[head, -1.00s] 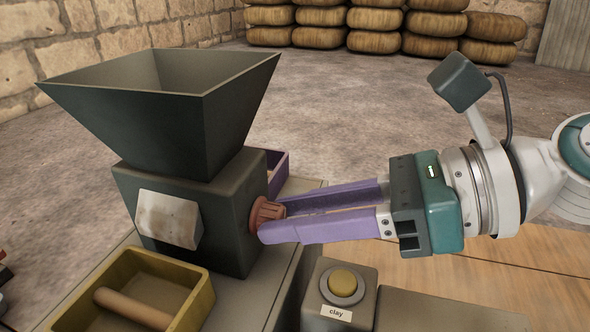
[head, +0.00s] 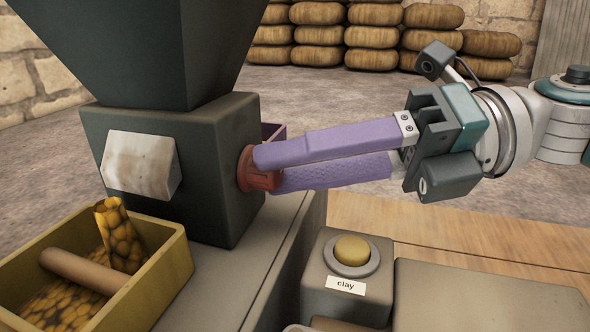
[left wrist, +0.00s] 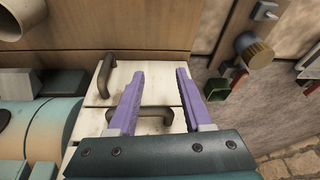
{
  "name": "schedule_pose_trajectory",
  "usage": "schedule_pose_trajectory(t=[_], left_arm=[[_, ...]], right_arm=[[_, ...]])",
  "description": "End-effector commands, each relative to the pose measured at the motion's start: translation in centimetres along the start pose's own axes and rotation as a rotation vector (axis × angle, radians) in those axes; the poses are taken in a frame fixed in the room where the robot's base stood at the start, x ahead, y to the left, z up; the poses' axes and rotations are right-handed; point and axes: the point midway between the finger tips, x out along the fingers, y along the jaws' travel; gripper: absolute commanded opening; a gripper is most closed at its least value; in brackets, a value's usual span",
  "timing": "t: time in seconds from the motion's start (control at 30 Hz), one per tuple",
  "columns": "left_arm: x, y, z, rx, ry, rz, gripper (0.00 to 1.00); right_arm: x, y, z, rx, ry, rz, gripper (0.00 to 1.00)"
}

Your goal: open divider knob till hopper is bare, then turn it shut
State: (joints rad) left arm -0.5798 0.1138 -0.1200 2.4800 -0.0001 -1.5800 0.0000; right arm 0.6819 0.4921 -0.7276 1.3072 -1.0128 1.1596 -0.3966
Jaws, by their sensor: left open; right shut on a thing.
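The dark hopper (head: 150,50) stands on a dark divider box (head: 215,160); its mouth is out of the head view, so its contents are hidden. The reddish divider knob (head: 246,172) is on the box's right side. My right gripper (head: 264,168) is shut on the knob, its purple fingers one above the other. A stream of yellow-brown lumps (head: 118,235) drops into the yellow bin (head: 168,265), and lumps cover the visible bin floor. My left gripper (left wrist: 155,75) is open and empty in the left wrist view, over a pale panel with dark handles.
A tan rod (head: 85,268) lies across the yellow bin. A block labelled clay (head: 345,286) with a yellow button stands below my right gripper. Stacked sacks (head: 370,52) are far back.

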Motion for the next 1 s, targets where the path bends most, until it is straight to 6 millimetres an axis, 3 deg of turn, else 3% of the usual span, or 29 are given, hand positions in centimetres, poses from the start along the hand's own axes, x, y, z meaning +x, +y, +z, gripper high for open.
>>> schedule_pose_trajectory(t=[0.4,1.0], left_arm=[[2.0,0.1,0.7,0.0,0.0,0.0,0.5],[2.2,-0.2,0.8,0.009,-0.002,-0.007,0.5]], right_arm=[[0.1,-0.3,-0.1,0.224,-0.007,0.092,0.0],[0.0,-0.2,0.0,0.276,-0.008,0.113,0.0]])
